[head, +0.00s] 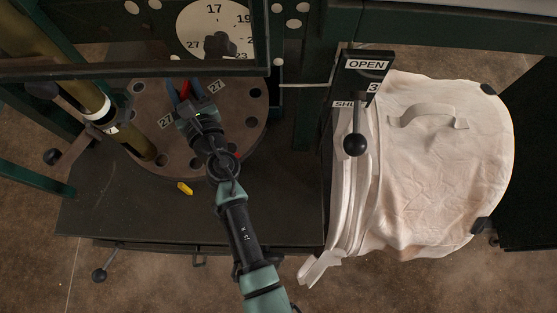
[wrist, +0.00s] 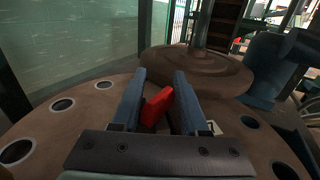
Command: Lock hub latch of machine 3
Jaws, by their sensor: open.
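My gripper (head: 184,90) is low over the brown round plate (head: 238,130) with holes. In the wrist view my gripper (wrist: 160,78) has its two blue-grey fingers apart. A red piece (wrist: 155,107), which looks like the hub latch, stands between the fingers, tilted. A gap shows on its right; I cannot tell whether it touches the left finger. In the head view only a bit of the red piece (head: 186,89) shows between the fingers. The plate also shows in the wrist view (wrist: 98,105), with a raised round hub (wrist: 200,72) beyond the fingers.
A brass tube (head: 103,108) stands at left. A yellow piece (head: 185,188) lies on the dark deck (head: 110,215). A framed window overhangs the plate.

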